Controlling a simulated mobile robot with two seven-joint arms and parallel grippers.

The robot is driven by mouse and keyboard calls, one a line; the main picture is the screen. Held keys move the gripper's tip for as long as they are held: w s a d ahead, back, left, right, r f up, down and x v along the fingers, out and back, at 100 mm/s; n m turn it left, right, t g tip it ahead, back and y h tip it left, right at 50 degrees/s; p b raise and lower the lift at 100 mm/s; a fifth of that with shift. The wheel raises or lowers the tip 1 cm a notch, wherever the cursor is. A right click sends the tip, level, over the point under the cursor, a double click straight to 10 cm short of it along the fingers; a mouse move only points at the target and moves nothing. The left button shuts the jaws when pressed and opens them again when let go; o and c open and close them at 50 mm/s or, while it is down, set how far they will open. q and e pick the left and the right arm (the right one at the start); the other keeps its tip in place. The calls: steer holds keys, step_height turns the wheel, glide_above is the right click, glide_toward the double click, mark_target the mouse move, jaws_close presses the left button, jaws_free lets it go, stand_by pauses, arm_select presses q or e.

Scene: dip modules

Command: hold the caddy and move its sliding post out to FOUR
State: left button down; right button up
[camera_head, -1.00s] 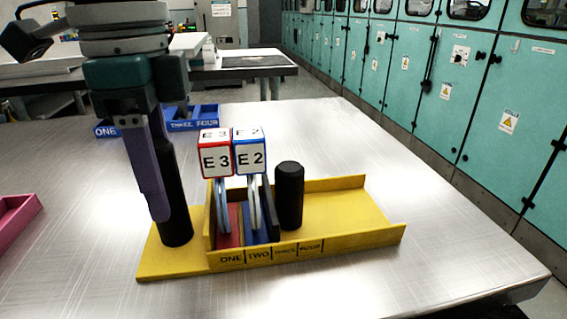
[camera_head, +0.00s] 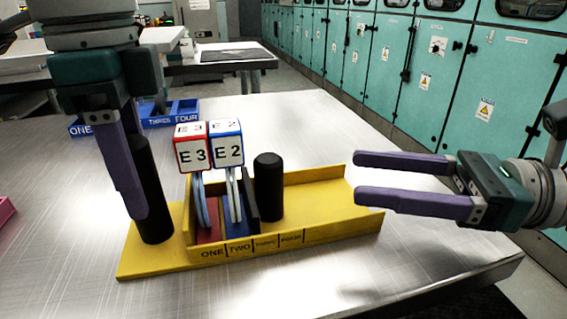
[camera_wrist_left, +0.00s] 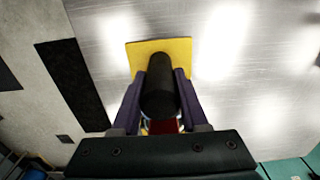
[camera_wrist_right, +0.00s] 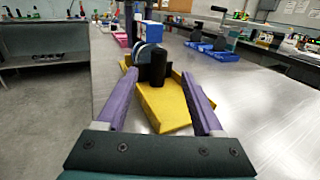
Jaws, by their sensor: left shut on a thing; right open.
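The yellow caddy (camera_head: 335,219) lies on the metal table, with ONE, TWO, THREE and FOUR on its front wall. My left gripper (camera_head: 138,205) is shut on the black upright handle (camera_head: 152,195) at its left end; the handle also shows in the left wrist view (camera_wrist_left: 159,88). The sliding post (camera_head: 268,188), a black cylinder, stands just right of a dark divider, behind the THREE label. Red module E3 (camera_head: 193,154) stands in ONE and blue module E2 (camera_head: 226,151) in TWO. My right gripper (camera_head: 357,178) is open and empty at the caddy's right end, apart from the post.
The caddy's channel right of the post is empty. Blue trays (camera_head: 170,121) sit further back on the table at the left. A pink tray (camera_head: 5,210) is at the left edge. The table's right edge runs beneath my right arm. Teal cabinets (camera_head: 430,85) stand behind.

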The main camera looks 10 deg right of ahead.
glide_above(283, 215)
steer(key=shift+w, duration=0.1)
steer(key=shift+c, duration=0.2)
jaws_close()
stand_by(0.5)
stand_by(0.8)
